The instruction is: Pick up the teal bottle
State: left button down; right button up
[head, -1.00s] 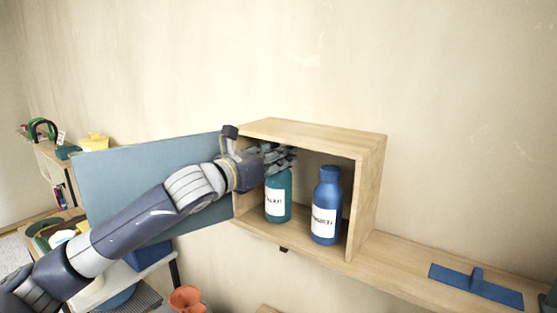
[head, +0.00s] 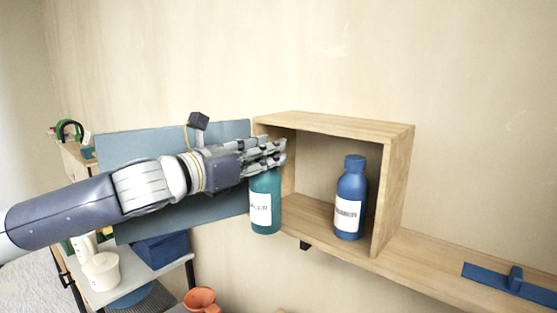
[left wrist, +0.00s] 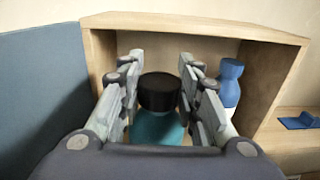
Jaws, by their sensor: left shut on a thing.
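The teal bottle (head: 265,205) is upright with a white label facing the head camera. My left gripper (head: 268,158) is shut on its upper part and holds it in front of the left side of the wooden cabinet's opening. In the left wrist view, the bottle's black cap (left wrist: 158,91) and teal shoulder (left wrist: 158,128) show between the two fingers. The fingers hide the cap in the head view. My right gripper is not in view.
The open wooden cabinet (head: 398,190) holds a blue bottle (head: 351,190) on its right side. Its blue-grey door (head: 115,150) stands open to the left, behind my arm. A blue tool (head: 510,283) lies on the wooden ledge (head: 420,256). An orange pot (head: 200,299) is below.

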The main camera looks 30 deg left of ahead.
pick_arm(q)
jog(key=shift+s+a+b, duration=0.6)
jog(key=shift+s+b, duration=1.15)
jog(key=shift+s, duration=1.85)
jog(key=w+d+f+m+g+h, duration=0.1)
jog(key=d+f+h, duration=0.1)
jog(key=d+f, duration=0.55)
jog(key=w+d+f+m+g+h, duration=0.15)
jog(key=d+f, duration=0.35)
jog(key=f, duration=0.5)
jog(key=d+f+m+h, duration=0.25)
jog(key=d+f, duration=0.35)
jog(key=f, duration=0.3)
jog(key=s+a+f+n+t+y, duration=0.2)
jog(key=s+f+n+t+y, duration=0.1)
jog(key=s+f+n+y, duration=0.4)
jog(key=shift+s+a+f+y, duration=0.2)
jog(key=shift+s+f+y, duration=1)
jog(key=shift+s+f, duration=1.65)
jog(key=shift+w+f, duration=0.45)
